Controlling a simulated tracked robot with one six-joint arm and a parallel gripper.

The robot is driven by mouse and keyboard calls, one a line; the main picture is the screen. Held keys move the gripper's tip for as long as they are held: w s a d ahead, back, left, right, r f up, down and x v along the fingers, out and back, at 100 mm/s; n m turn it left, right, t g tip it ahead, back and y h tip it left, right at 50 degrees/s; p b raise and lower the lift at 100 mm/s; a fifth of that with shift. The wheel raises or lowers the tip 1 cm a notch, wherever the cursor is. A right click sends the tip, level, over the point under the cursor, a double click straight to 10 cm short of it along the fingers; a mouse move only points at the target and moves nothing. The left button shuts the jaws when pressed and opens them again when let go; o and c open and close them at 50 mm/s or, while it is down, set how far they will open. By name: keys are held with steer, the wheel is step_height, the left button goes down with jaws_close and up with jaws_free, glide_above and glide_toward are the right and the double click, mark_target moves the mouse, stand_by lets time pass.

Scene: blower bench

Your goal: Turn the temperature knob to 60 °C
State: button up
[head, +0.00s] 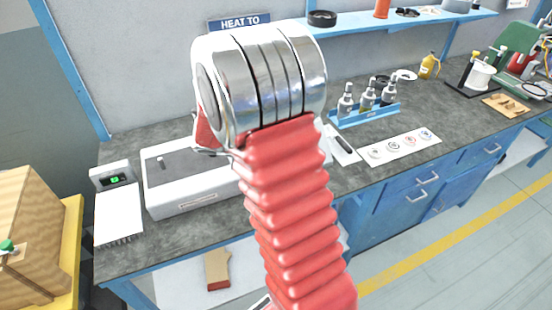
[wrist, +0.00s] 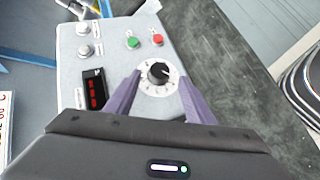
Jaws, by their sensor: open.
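In the wrist view, the temperature knob (wrist: 158,73) is a black knob on a white dial ring, set in a light grey control panel (wrist: 115,48). The dial's numbers are too small to read. My gripper (wrist: 158,80) is open, its two purple fingers on either side of the dial. I cannot tell whether the fingers touch the panel. A red digital display (wrist: 94,89) sits left of the knob; its digits are blurred. In the head view my red arm hides the knob and my gripper. A "HEAT TO" sign (head: 240,23) hangs on the wall, its lower part hidden.
A green button (wrist: 133,43) and a red button (wrist: 157,40) sit beyond the knob, with silver switches (wrist: 84,50) to the left.

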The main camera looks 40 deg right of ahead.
steer(key=v, duration=1)
steer(key=shift+a, duration=0.25)
steer(key=s+a+f+m+y, duration=0.25)
steer(key=s+a+y, duration=0.25)
steer(key=s+a, duration=0.4)
steer(key=s+a+r+m+t+y, duration=0.4)
steer(key=s+a+r+t, duration=0.2)
steer(key=s+a+r, duration=0.3)
step_height(320, 180, up, 3)
steer(key=shift+a+f, duration=0.1)
steer(key=shift+a, duration=0.65)
